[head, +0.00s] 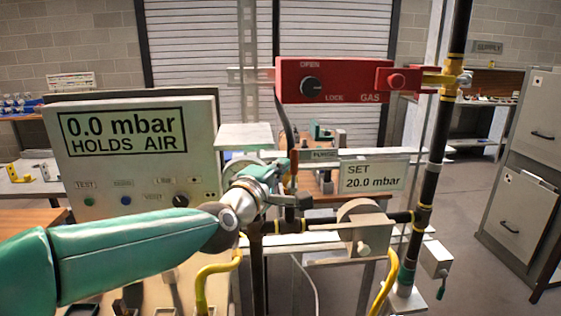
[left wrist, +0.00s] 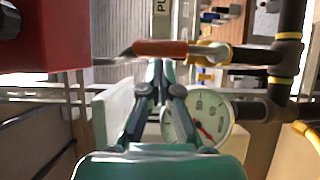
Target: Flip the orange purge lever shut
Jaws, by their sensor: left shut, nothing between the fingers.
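The orange purge lever (head: 294,162) stands upright beside the small PURGE label (head: 323,155). In the left wrist view the lever (left wrist: 160,48) lies across the picture, its right end at a brass fitting (left wrist: 208,52). My left gripper (head: 284,187) is shut and empty, close to the lever's lower part and partly hiding the fittings there. In the left wrist view its fingertips (left wrist: 158,66) meet just below the lever; I cannot tell whether they touch it. My right gripper is not in view.
A red gas box (head: 345,80) hangs above the lever. The test panel (head: 135,150) reads 0.0 mbar, HOLDS AIR. A round gauge (left wrist: 204,118) sits beside the fingers.

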